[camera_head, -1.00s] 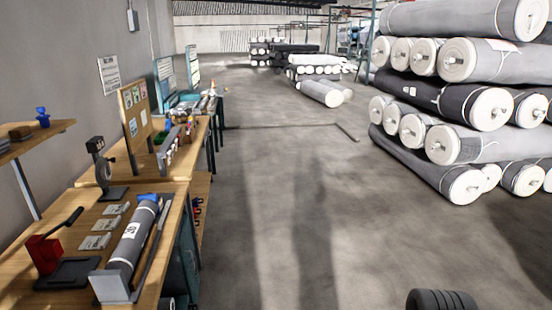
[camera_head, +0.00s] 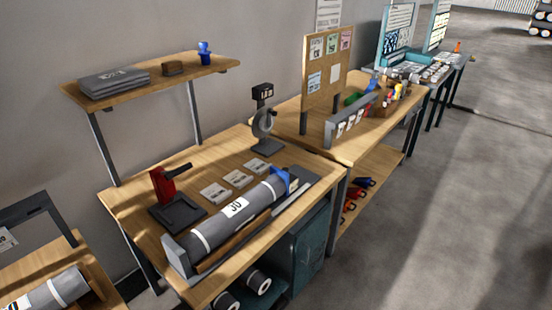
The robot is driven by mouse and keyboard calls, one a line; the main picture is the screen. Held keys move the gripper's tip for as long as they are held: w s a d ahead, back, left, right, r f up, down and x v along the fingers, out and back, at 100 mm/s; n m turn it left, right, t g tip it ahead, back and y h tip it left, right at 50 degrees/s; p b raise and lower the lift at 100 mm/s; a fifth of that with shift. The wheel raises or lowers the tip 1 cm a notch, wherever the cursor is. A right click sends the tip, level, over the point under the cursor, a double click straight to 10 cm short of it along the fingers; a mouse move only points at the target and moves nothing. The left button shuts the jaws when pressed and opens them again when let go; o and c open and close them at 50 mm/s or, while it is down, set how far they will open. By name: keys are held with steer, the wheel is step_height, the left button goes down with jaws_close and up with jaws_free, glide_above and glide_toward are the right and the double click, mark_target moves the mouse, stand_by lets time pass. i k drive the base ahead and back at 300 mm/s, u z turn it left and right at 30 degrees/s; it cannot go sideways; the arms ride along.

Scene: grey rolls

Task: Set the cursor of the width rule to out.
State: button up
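On the near wooden bench (camera_head: 225,170) a grey roll (camera_head: 215,230) marked "30" lies in a cradle with a grey end block (camera_head: 176,256). A brown strip (camera_head: 240,238) runs along the roll's front side; it may be the width rule, but I cannot tell for sure. A blue piece (camera_head: 281,182) sits at the roll's far end; whether it is the cursor is not clear. No out marking can be read. My gripper is not in view.
A red-handled press (camera_head: 165,186), several small cards (camera_head: 238,178) and a dark stand with a ring (camera_head: 264,125) share the bench. A shelf (camera_head: 155,78) overhangs its back. Another bench with a roll (camera_head: 55,290) is at lower left. Floor at right (camera_head: 450,220) is clear.

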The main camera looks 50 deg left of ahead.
mark_target(291, 181)
steer(key=u, duration=0.8)
steer(key=i, duration=1.05)
steer(key=u, duration=1.45)
steer(key=i, duration=0.45)
steer(key=u, duration=0.2)
